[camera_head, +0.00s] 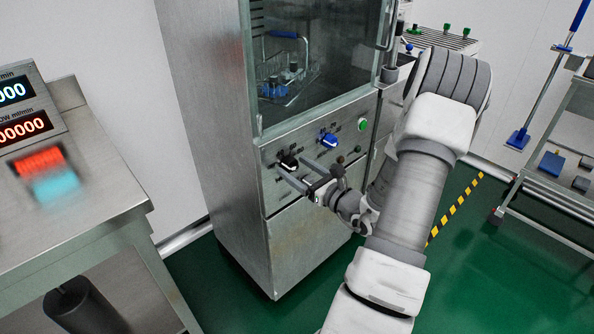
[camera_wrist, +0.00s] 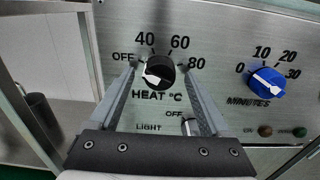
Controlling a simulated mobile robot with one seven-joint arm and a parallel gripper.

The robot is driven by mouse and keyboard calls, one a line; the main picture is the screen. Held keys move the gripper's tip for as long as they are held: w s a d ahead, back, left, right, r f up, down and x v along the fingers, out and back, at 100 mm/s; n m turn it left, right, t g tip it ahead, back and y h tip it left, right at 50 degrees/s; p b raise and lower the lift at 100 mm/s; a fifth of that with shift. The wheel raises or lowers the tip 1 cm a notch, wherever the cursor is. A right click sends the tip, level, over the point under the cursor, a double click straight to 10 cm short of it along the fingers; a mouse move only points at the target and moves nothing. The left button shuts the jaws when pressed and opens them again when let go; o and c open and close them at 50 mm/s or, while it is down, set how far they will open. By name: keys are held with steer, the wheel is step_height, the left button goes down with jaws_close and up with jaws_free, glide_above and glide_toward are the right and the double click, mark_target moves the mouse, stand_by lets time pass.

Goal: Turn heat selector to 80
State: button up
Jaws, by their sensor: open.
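The heat selector (camera_wrist: 164,66) is a round black knob with a white pointer on the steel panel. In the head view my gripper (camera_head: 290,164) reaches the panel at the black knob.
A blue minutes knob (camera_wrist: 265,83) sits right of the heat dial, pointer near 0. A light switch (camera_wrist: 189,126) is below, close to the right finger. The glass washer door (camera_head: 315,65) is above the panel. A steel table (camera_head: 85,190) stands left.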

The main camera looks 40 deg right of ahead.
steer(key=shift+c, duration=0.2)
jaws_close()
stand_by(0.3)
